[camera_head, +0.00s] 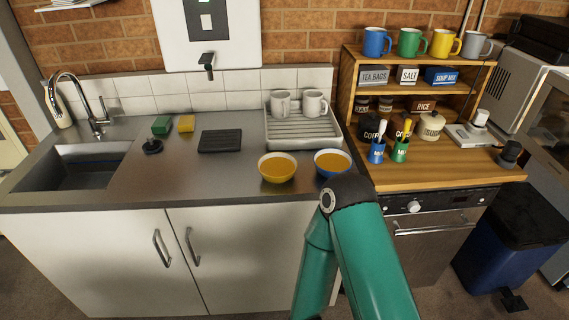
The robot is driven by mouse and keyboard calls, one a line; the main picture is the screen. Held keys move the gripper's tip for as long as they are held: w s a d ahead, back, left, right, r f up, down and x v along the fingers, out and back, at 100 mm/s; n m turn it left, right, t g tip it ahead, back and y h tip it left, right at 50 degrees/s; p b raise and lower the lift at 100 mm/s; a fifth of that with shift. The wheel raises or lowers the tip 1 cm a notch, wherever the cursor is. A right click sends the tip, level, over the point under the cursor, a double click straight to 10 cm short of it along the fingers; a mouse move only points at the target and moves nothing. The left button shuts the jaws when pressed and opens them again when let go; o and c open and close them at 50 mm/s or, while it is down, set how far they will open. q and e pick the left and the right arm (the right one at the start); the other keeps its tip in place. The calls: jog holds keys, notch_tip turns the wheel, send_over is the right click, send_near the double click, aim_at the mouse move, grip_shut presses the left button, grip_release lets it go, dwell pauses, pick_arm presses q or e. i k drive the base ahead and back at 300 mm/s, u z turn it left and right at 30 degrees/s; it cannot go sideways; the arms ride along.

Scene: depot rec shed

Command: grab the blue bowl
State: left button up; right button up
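The blue bowl (322,170) sits near the front edge of the steel counter, right of centre. Its outside is blue, and it looks filled with something orange-yellow. A yellow bowl (277,179) with similar contents stands just to its left, with a small gap between them. A green arm of mine rises from the bottom, with its dark elbow joint just in front of the blue bowl and covering its lower right part. Neither of my grippers shows in this view, so I cannot tell where they are relative to the bowl.
A drying rack (304,142) with two white mugs stands behind the bowls. A wooden shelf (349,85) with mugs and jars stands at the right. A dark mat (220,141) and a sink (80,170) lie to the left.

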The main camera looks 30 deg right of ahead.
aim_at(328, 162)
jog(key=u, duration=0.55)
jog(key=i, duration=0.7)
jog(key=u, duration=2.15)
jog(key=i, duration=0.15)
jog(key=z, duration=3.75)
